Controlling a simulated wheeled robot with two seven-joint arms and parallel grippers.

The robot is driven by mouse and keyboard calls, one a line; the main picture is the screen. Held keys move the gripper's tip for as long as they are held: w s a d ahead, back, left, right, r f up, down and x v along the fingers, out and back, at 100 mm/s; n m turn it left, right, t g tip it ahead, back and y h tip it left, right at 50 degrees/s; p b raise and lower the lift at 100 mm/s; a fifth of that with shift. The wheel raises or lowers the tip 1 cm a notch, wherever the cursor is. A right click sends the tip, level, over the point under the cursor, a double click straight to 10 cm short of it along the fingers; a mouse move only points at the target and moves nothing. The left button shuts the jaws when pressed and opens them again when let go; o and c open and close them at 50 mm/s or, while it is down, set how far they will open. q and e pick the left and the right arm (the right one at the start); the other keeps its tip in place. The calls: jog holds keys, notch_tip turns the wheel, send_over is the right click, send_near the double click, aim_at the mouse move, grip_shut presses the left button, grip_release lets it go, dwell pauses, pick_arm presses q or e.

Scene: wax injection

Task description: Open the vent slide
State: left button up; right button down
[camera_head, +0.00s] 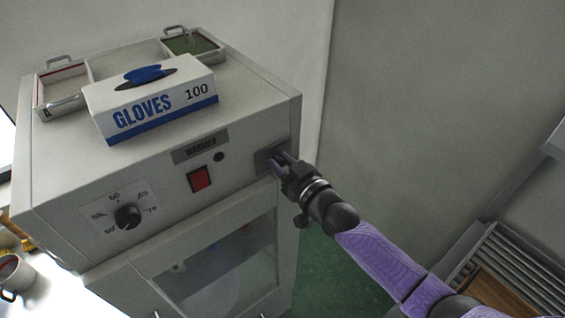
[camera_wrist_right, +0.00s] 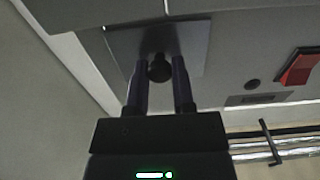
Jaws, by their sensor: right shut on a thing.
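The vent slide is a dark grey plate (camera_head: 264,160) at the right end of the grey cabinet's front panel. In the right wrist view the plate (camera_wrist_right: 198,42) carries a round black knob (camera_wrist_right: 159,68). My right gripper (camera_head: 284,160) reaches in from the right. Its fingertips (camera_wrist_right: 160,72) stand on both sides of the knob, and it is shut on it. In the head view the gripper hides part of the plate and the knob. My left gripper is not in view.
On the cabinet top (camera_head: 240,88) lie a glove box (camera_head: 150,100) and two handled trays. The front has a dial (camera_head: 128,216), a red switch (camera_head: 200,179) and a window door (camera_head: 215,268). A mug (camera_head: 14,272) stands at lower left. A slatted rack is at lower right.

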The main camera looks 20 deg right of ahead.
jog(key=shift+r, duration=0.1)
notch_tip(320, 180, up, 7)
jog(key=p, duration=0.6)
jog(key=shift+w+f, duration=0.1)
jog(key=shift+f, duration=0.2)
jog(key=shift+c, duration=2.4)
grip_release()
send_near(272, 130)
jog(key=v, duration=0.3)
